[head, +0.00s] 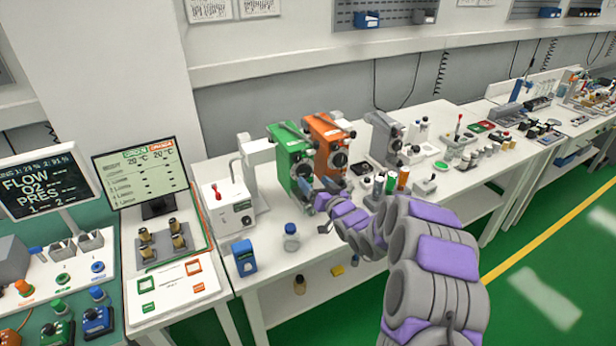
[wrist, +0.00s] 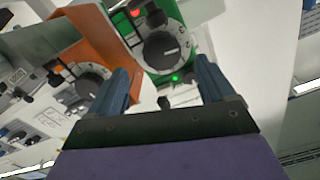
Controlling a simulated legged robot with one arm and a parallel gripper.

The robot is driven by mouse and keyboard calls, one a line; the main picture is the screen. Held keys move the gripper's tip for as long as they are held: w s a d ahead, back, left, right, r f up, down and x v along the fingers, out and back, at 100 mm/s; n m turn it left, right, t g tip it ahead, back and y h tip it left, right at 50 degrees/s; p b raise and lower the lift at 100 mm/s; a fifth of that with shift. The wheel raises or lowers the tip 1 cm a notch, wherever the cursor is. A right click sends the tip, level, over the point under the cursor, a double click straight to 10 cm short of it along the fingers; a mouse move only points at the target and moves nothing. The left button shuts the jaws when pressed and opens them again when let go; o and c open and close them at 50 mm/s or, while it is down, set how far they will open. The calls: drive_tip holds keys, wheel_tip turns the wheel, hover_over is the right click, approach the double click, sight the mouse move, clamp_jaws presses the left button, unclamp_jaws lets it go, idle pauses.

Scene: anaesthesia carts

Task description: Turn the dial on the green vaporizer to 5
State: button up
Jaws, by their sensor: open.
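The green vaporizer (head: 283,147) stands upright on the white bench, left of the orange vaporizer (head: 325,132). In the wrist view the green vaporizer (wrist: 194,42) has a round black dial (wrist: 160,47) with a white pointer line and a pale number ring. I cannot surely read which number the dial is set to. My gripper (wrist: 165,76) is open and empty, its two blue-grey fingers pointing toward the dial and apart from each other. In the head view my gripper (head: 319,186) is just in front of the green vaporizer, its tips partly hidden.
The orange vaporizer's dial (wrist: 92,82) is close beside one finger in the wrist view. A grey vaporizer (head: 383,135) stands further right. A blue-capped bottle (head: 291,238) and a blue box (head: 245,257) are near the bench front. A monitor (head: 142,172) is at left.

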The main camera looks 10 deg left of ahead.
sight(306, 173)
drive_tip(key=x, duration=0.3)
drive_tip(key=shift+w+a, duration=0.15)
drive_tip(key=shift+a, duration=0.25)
drive_tip(key=shift+x, duration=0.75)
drive_tip(key=shift+w+d, duration=0.1)
drive_tip(key=c, duration=1.1)
